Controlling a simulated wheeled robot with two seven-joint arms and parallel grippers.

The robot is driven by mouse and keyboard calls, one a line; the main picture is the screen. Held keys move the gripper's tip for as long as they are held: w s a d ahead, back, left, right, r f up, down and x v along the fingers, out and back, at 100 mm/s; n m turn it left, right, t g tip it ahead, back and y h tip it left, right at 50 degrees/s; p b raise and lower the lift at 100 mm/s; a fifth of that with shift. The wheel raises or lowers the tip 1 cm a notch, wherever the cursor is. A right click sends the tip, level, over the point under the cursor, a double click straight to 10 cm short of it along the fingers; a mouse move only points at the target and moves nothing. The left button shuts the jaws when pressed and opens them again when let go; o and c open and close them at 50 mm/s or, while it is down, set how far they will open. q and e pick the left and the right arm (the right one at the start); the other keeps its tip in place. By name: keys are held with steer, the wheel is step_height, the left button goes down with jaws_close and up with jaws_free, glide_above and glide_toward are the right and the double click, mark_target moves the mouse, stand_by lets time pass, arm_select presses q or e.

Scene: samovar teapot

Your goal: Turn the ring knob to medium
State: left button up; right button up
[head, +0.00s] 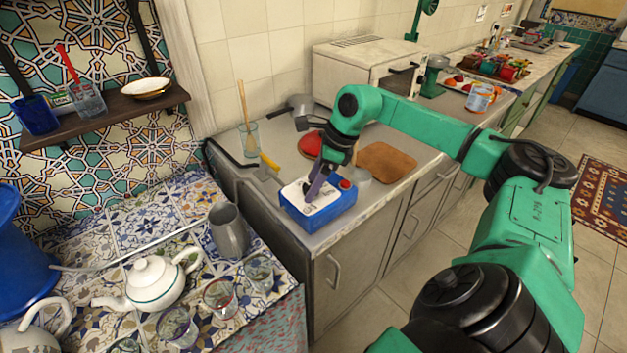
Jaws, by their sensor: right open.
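A blue box (327,214) with a white printed top stands on the grey counter. A red button or light (346,184) sits at its right back corner. My right gripper (309,193) points down over the white top, close to or touching it; I cannot tell which. It is open, with its purple-grey fingers near the middle of the top. I cannot make out the ring knob or its setting; it may be hidden by the gripper. My left gripper is not in view.
A brown board (387,162), a red round thing (311,145) and a glass with sticks (249,139) are behind the box. A white teapot (155,282), a grey jug (229,231) and several glasses stand on the tiled table at left.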

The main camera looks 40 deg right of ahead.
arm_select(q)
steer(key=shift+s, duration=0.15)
arm_select(e)
steer(key=shift+c, duration=0.3)
jaws_close()
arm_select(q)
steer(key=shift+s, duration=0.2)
